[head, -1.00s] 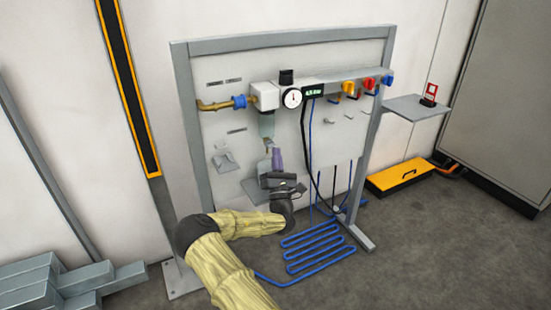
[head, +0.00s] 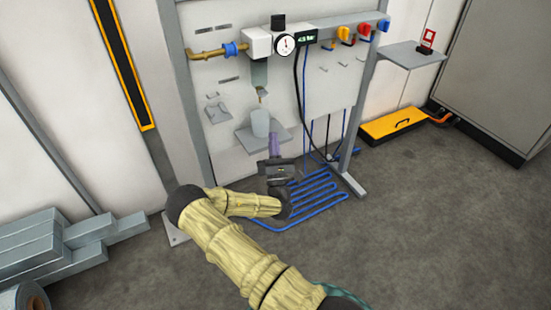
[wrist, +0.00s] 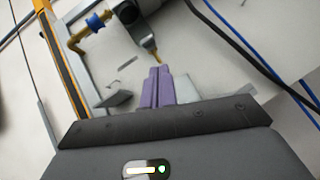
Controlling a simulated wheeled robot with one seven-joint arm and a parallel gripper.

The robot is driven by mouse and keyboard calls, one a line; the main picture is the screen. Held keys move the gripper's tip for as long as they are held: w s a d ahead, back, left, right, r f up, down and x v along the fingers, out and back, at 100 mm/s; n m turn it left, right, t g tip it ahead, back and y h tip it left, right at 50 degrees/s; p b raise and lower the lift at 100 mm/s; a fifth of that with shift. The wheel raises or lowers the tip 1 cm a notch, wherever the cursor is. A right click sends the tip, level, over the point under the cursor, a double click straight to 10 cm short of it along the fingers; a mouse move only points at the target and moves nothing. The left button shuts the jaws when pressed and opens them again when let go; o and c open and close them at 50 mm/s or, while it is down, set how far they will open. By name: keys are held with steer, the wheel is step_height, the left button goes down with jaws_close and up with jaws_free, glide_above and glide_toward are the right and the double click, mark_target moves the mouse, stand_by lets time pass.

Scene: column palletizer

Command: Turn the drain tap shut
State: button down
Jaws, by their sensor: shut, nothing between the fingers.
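The drain tap (head: 262,93) is a small brass piece under the grey-green filter bowl (head: 259,73) on the panel. It also shows in the wrist view (wrist: 157,57), just beyond my fingertips. Its handle is too small for me to tell which way it is turned. My gripper (head: 274,142) has purple fingers, which are shut and empty. It is below and in front of the tap, apart from it. In the wrist view the fingers (wrist: 157,72) stand side by side, pressed together. A pale cup (head: 260,121) stands below the tap on a small grey shelf (head: 246,139).
A pressure gauge (head: 285,45), a green display (head: 306,36) and coloured knobs (head: 364,30) line the top. A yellow case (head: 392,125) lies right; grey bars (head: 40,245) are stacked left. The right foreground floor is clear.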

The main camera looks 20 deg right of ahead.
steer(key=v, duration=0.6)
stand_by(0.3)
